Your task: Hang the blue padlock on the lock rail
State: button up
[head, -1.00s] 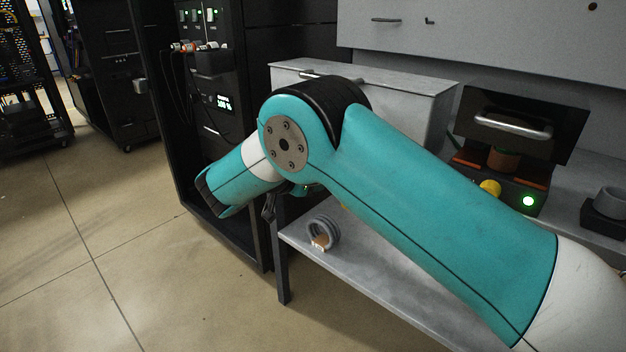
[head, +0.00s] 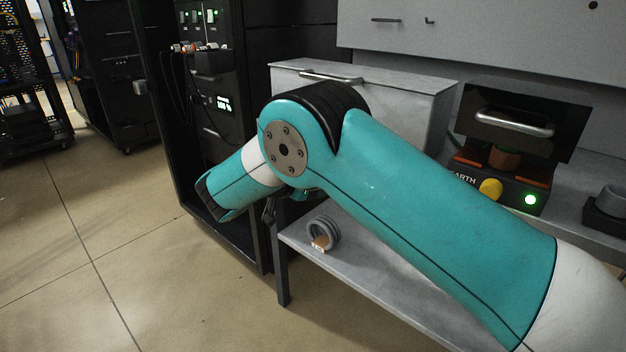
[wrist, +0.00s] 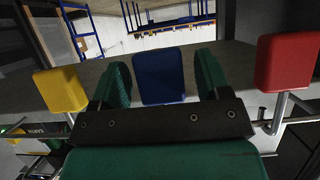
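In the wrist view the blue padlock (wrist: 160,77) sits between the two green fingers of my gripper (wrist: 163,78). A narrow gap shows between the padlock and the right finger; the left finger is very close to it, and I cannot tell if it touches. The blue padlock's shackle is hidden behind the gripper's dark crossbar. A yellow padlock (wrist: 60,90) is to the left and a red padlock (wrist: 287,62) to the right, each with a metal shackle below it in the picture. In the head view my arm hides the padlocks and most of my gripper.
In the head view a grey bench shelf (head: 375,265) carries a grey ring-shaped roll (head: 322,232). A metal box (head: 400,90) stands behind my arm. A unit with a yellow knob (head: 490,188) and green light is at right. A black rack (head: 225,150) is at left, beside open floor.

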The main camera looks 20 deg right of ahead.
jog(key=p+v, duration=1)
jog(key=v, duration=0.7)
jog(key=s+d+r+n+g+y+p, duration=0.25)
jog(key=d+r+n+y, duration=0.2)
jog(key=r, duration=0.35)
jog(key=s+d+r+n+g+y+p, duration=0.1)
jog(key=d+r+n+y+p, duration=0.2)
jog(key=r+n, duration=0.3)
jog(key=s+r+n+g+y+p, duration=0.1)
jog(key=s+r+n+y, duration=0.1)
jog(key=s, duration=0.7)
jog(key=s+d+r+n+g+y+p, duration=0.1)
jog(key=s+r+n+y, duration=0.2)
jog(key=s, duration=0.6)
jog(key=s+r+n+g+y+p, duration=0.1)
jog(key=s+r+n+y, duration=0.1)
jog(key=s+r, duration=0.3)
jog(key=s+n, duration=0.1)
jog(key=s, duration=0.3)
jog(key=shift+d+r+p, duration=0.2)
jog(key=shift+d+p, duration=0.1)
jog(key=shift+p, duration=0.1)
jog(key=shift+w+y, duration=0.1)
jog(key=shift+y, duration=0.15)
